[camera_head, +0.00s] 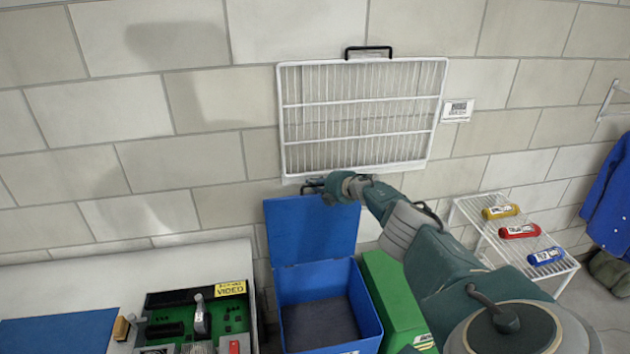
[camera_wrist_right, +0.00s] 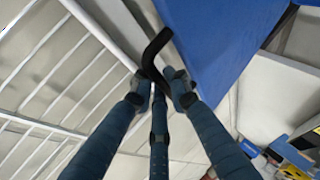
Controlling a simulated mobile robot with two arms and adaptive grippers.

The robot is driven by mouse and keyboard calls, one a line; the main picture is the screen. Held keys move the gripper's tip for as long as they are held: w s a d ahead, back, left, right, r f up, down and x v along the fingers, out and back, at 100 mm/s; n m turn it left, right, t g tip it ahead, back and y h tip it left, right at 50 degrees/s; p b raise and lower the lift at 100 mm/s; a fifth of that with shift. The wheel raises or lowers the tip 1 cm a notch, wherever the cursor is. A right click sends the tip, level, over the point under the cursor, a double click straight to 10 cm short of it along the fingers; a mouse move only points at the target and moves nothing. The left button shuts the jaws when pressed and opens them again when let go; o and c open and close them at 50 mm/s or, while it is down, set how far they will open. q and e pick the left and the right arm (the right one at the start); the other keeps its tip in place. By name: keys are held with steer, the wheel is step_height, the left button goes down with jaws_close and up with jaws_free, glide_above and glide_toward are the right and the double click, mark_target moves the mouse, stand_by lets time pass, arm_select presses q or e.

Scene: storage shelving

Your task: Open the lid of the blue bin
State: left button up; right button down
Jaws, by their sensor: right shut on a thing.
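The blue bin (camera_head: 328,303) stands open on the floor against the wall, its dark inside visible. Its blue lid (camera_head: 308,236) stands upright at the back of the bin, leaning against the wall side. My right gripper (camera_head: 330,186) is at the lid's top edge, just below the white wall rack. In the right wrist view, the fingers of my right gripper (camera_wrist_right: 160,88) are closed on a black bent handle (camera_wrist_right: 157,47) beside the blue lid (camera_wrist_right: 215,40). The exact join of handle and lid is hard to see. My left gripper is not in view.
A green bin (camera_head: 392,300) stands right of the blue bin, partly behind my right arm. A white wall rack (camera_head: 362,115) hangs above. A white wire shelf (camera_head: 480,222) with several bottles is at right. A white table (camera_head: 60,288) with an electronics box (camera_head: 170,318) is at left.

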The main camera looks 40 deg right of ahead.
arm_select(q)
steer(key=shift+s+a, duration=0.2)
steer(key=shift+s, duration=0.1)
arm_select(e)
steer(key=shift+a+f, duration=0.1)
steer(key=shift+a, duration=0.05)
steer(key=c, duration=1.7)
jaws_free()
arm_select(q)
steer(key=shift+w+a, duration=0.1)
arm_select(e)
steer(key=shift+d, duration=0.2)
steer(key=shift+s+d+r, duration=0.25)
steer(key=shift+s, duration=0.4)
steer(key=v, duration=0.7)
steer(key=a+v, duration=0.1)
steer(key=v, duration=0.2)
steer(key=shift+s+r, duration=0.2)
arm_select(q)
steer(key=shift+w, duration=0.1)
